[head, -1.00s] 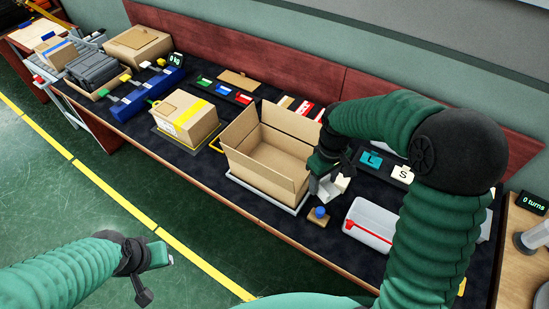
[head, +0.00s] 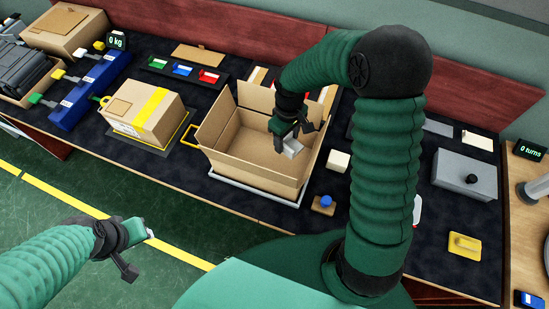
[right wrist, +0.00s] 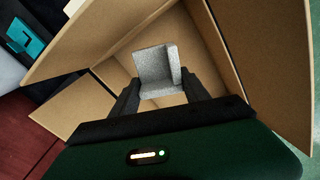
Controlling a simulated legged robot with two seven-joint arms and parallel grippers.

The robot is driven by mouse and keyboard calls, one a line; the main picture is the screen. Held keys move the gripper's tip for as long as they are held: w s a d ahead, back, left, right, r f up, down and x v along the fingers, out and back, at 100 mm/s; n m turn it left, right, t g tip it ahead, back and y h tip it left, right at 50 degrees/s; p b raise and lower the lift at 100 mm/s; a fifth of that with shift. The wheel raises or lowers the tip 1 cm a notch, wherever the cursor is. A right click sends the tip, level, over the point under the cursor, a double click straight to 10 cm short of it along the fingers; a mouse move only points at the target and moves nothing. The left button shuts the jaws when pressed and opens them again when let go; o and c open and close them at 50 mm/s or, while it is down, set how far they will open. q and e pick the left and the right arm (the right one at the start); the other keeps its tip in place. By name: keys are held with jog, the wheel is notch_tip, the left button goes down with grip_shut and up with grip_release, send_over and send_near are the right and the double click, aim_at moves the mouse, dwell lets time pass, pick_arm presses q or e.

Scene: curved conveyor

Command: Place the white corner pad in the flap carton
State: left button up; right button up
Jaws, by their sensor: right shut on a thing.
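The flap carton (head: 235,158) stands open on the table, with its flaps folded outward. My right gripper (head: 285,137) is over the carton's opening, shut on the white corner pad (head: 291,149). In the right wrist view the pad (right wrist: 155,70) sits between the two dark fingers (right wrist: 158,88), with the carton's inner walls (right wrist: 125,85) around and below it. Whether the pad touches the carton floor cannot be told. My left gripper (head: 135,248) is away from the table at the lower left, above the green floor; its fingers look spread and empty.
Another white block (head: 338,161) and a small board with a blue knob (head: 325,203) lie right of the carton. A taped box (head: 150,113) stands to its left. A grey box with a black knob (head: 465,174) and a yellow block (head: 465,246) are farther right.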

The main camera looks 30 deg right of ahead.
aim_at(286, 165)
jog(key=f, duration=1.4)
jog(key=shift+d+b, duration=0.35)
jog(key=shift+f, duration=0.2)
jog(key=shift+a, duration=0.3)
jog(key=o, duration=1.3)
jog(key=shift+d+f, duration=0.1)
jog(key=shift+d, duration=0.15)
notch_tip(286, 165, up, 12)
jog(key=shift+a+r+p, duration=0.1)
jog(key=shift+r+p, duration=0.05)
jog(key=shift+p, duration=0.2)
